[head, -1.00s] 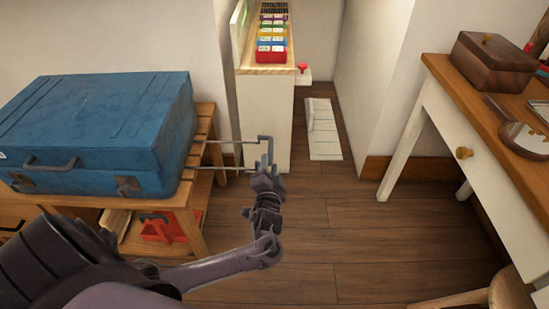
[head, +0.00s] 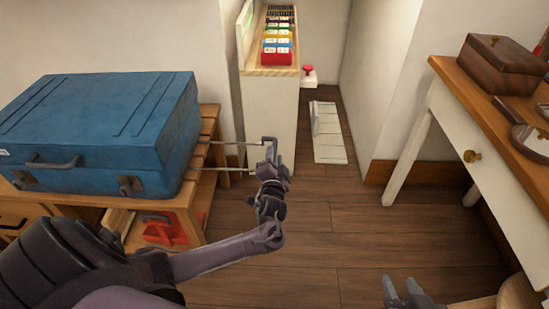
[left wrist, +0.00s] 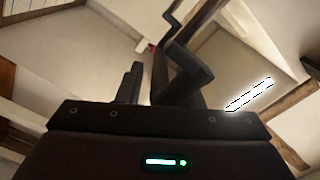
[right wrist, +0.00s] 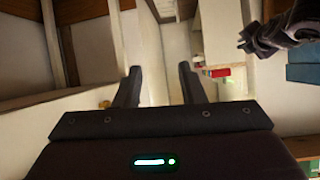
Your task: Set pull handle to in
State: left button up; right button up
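The pull handle (head: 235,143) is a thin metal loop standing out from the right side of the blue suitcase (head: 100,125). Two rods run right from the case to a crossbar. My left gripper (head: 270,158) is at the crossbar end, and its fingers partly hide the bar. In the left wrist view the dark bent handle (left wrist: 180,18) overlaps the right finger. The fingers stand apart; contact with the bar is unclear. My right gripper (head: 404,290) is open and empty, low over the floor, far from the handle. It also shows open in the right wrist view (right wrist: 160,80).
The suitcase rests on a slatted wooden bench (head: 209,125) with a red object (head: 165,230) below. A white cabinet (head: 270,120) stands behind the handle. A desk (head: 480,115) and part of a chair (head: 515,295) are at right. The middle floor is clear.

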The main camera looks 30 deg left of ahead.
pick_arm(q)
jog(key=shift+s+f, duration=0.1)
grip_shut()
